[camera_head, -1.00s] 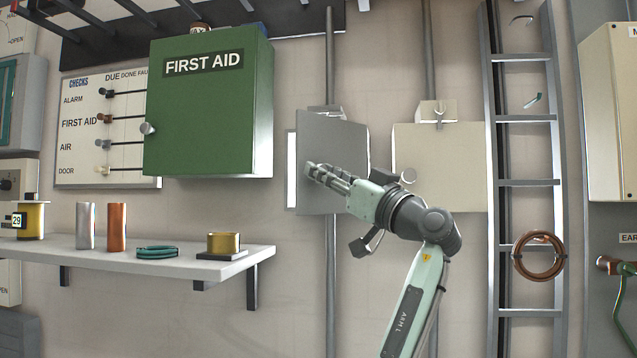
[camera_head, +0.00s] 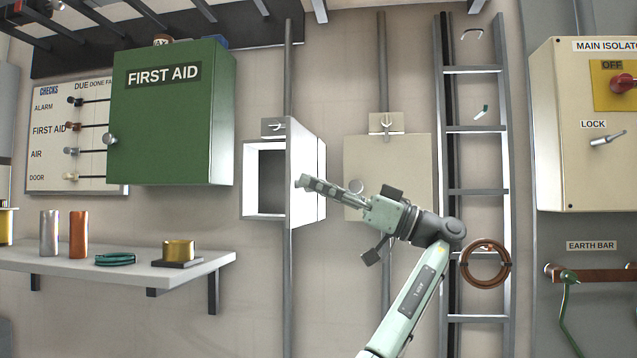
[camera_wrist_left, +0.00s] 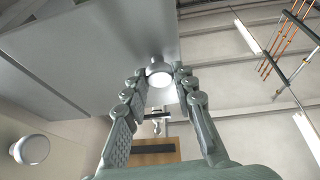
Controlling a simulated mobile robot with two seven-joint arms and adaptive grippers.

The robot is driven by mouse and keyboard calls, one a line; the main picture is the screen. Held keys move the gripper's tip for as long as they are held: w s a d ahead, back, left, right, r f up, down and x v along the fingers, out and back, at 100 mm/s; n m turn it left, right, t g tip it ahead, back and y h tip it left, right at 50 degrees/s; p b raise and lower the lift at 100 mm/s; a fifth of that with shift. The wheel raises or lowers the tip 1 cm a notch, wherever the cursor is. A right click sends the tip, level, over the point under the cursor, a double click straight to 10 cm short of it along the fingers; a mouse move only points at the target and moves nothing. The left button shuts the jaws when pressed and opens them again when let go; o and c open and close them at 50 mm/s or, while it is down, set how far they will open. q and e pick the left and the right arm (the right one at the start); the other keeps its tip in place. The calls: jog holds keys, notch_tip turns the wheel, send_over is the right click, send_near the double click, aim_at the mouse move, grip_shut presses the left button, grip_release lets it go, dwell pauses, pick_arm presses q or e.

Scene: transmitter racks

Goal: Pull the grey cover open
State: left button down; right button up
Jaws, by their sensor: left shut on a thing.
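The grey cover (camera_head: 307,150) stands swung out from its wall box (camera_head: 248,212), seen at a steep angle in the head view. The box's dark inside (camera_head: 270,178) shows to the left of it. My left gripper (camera_head: 303,183) reaches across the cover from the right. In the left wrist view the cover (camera_wrist_left: 120,45) fills the upper left, and a round pale knob (camera_wrist_left: 158,72) on it sits between the fingertips of my left gripper (camera_wrist_left: 157,82), which is shut on it. My right gripper is not in view.
A beige box with a knob (camera_head: 356,186) is just right of the open cover, behind my left arm. A ladder (camera_head: 477,130) with a coiled cable (camera_head: 486,263) stands further right. A green first aid cabinet (camera_head: 170,125) and a shelf (camera_head: 110,262) are left.

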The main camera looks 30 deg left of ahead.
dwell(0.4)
pick_arm(q)
jog(key=c, duration=1.2)
grip_release()
jog(key=v, duration=1.2)
jog(key=shift+w+r, duration=0.1)
